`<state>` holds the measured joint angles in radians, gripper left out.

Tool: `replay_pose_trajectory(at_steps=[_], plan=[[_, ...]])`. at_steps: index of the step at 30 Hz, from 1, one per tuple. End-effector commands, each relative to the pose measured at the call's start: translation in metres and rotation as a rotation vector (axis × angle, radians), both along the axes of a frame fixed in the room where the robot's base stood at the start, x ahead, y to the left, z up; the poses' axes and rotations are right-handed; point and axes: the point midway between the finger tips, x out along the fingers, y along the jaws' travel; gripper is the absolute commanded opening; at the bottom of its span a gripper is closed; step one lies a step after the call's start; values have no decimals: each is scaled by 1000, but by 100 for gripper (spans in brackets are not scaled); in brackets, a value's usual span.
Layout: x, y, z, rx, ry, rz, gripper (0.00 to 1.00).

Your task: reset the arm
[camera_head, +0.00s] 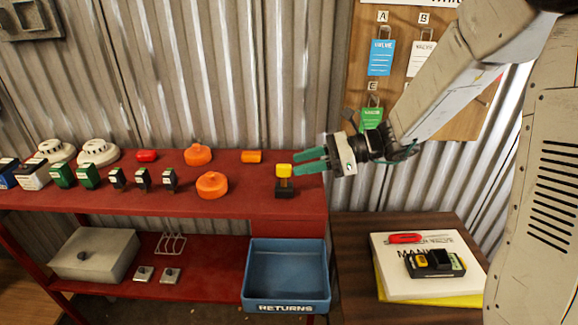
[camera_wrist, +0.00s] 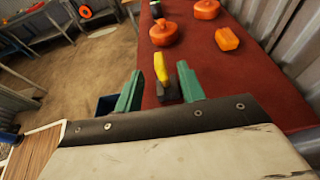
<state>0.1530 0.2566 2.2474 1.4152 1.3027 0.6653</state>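My gripper (camera_head: 312,160) has green fingers and is at the right end of the red shelf's top (camera_head: 235,195). In the wrist view its two fingers (camera_wrist: 160,92) stand wide apart with nothing touching both. A small black item with a yellow top (camera_head: 284,182) stands on the shelf, just left of the fingertips. It also shows in the wrist view (camera_wrist: 162,70), beyond and between the fingers, seemingly apart from them. My arm reaches in from the upper right in the head view.
Orange caps (camera_head: 212,185), an orange cylinder (camera_head: 251,156), a red item (camera_head: 147,156) and white detectors (camera_head: 98,152) stand on the shelf. A blue RETURNS bin (camera_head: 287,275) sits below. A brown table (camera_head: 352,285) holds books (camera_head: 390,255). A tag board (camera_head: 400,85) hangs behind my arm.

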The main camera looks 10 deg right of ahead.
Motion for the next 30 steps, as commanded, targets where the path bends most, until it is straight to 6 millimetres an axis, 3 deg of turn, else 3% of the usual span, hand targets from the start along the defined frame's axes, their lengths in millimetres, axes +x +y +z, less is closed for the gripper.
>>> replay_pose_trajectory(at_steps=[5,18,23,30], plan=[[-2,-12,4,-1,0,-1,39],[-7,-13,-1,-32,-54,40,39],[-48,-17,-20,-162,-151,231,39],[-137,-36,-13,-432,-416,658,39]])
